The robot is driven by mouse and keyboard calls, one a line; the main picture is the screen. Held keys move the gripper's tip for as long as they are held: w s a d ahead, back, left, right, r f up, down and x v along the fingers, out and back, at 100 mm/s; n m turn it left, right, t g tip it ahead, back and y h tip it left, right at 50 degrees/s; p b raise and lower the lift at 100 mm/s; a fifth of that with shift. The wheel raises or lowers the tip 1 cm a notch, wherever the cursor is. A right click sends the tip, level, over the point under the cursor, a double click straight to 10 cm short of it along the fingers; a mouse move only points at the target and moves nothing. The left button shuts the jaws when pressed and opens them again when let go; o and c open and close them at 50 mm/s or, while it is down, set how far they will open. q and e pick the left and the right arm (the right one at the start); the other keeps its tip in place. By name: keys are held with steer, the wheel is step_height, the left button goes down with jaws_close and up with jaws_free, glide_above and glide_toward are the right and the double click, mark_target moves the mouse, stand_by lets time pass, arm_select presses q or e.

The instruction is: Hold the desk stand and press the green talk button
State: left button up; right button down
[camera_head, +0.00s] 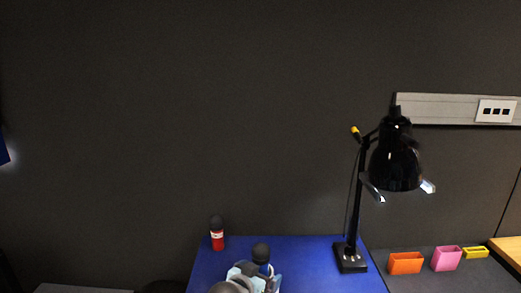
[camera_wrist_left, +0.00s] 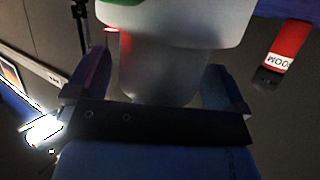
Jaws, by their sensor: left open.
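The desk stand (camera_wrist_left: 160,65) is a pale grey column with a wider part at the top of the left wrist view. A bit of the green talk button (camera_wrist_left: 130,2) shows at that view's upper edge. My left gripper (camera_wrist_left: 150,88) is open, with one finger on each side of the column; I cannot tell whether they touch it. In the head view my left gripper (camera_head: 254,271) is low in the middle, by a dark rounded top (camera_head: 261,252) that seems to belong to the stand. The green button is not visible there. My right gripper is not in view.
A red can-like item with a dark top (camera_head: 217,238) stands at the back left of the blue mat (camera_head: 310,262); it also shows in the left wrist view (camera_wrist_left: 288,45). A black lamp (camera_head: 350,255) stands on the right. Orange (camera_head: 405,263), pink (camera_head: 446,258) and yellow (camera_head: 475,253) holders lie beyond.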

arm_select(q)
steer(key=v, duration=1.2)
steer(key=p+v, duration=0.5)
steer(key=v, duration=0.1)
steer(key=shift+f+p, duration=0.1)
steer(key=shift+p, duration=0.2)
stand_by(0.5)
